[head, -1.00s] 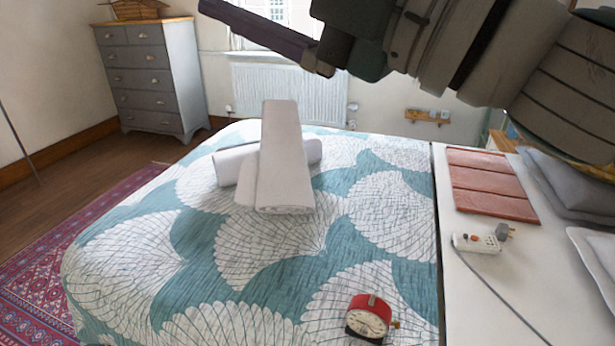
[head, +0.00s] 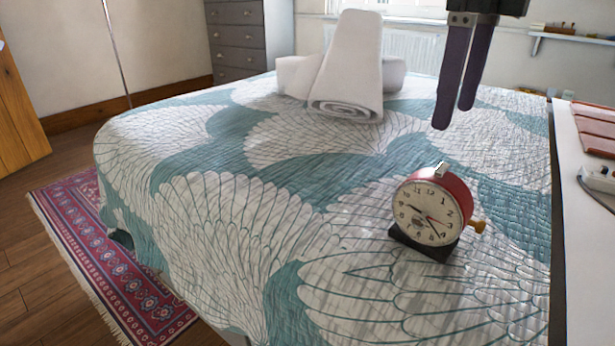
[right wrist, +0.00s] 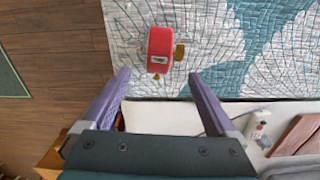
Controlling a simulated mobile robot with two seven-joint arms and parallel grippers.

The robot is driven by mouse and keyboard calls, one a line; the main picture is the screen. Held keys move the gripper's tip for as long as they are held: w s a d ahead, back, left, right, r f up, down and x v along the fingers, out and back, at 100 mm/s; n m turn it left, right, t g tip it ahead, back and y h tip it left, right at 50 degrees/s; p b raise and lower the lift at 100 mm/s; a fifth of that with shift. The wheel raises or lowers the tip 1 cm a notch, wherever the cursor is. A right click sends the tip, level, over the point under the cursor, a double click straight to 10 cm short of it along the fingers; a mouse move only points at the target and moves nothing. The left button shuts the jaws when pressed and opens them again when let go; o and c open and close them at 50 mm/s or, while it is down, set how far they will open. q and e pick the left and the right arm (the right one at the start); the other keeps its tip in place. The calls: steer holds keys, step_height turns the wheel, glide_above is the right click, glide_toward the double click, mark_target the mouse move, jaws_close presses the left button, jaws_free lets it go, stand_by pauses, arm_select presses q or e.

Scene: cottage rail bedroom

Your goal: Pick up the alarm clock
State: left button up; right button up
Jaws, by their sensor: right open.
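The red alarm clock (head: 433,208) stands upright on the patterned bedspread, with a white dial, a dark base and a brass-coloured key at its right side. In the right wrist view the clock (right wrist: 160,48) is seen from above, beyond the fingertips and roughly between their lines. My right gripper (head: 454,118) has two purple fingers pointing down, above and behind the clock in the head view, and does not touch it. In the right wrist view the gripper (right wrist: 159,75) is open with nothing between its fingers. My left gripper is not in view.
Rolled white towels (head: 348,70) lie on the bed (head: 250,220) behind the clock. At the right are a white surface (head: 590,260), a power strip (head: 597,180) and a reddish folded item (head: 595,125). The bedspread around the clock is clear.

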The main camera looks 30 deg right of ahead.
mark_target(442, 166)
step_height(442, 166, down, 4)
steer(key=shift+f+b, duration=0.25)
steer(key=shift+b, duration=0.25)
step_height(442, 166, down, 5)
steer(key=shift+s+f+b, duration=0.15)
steer(key=shift+f+b, duration=0.05)
steer(key=shift+b, duration=0.65)
steer(key=c, duration=0.4)
jaws_close()
steer(key=shift+r, duration=0.1)
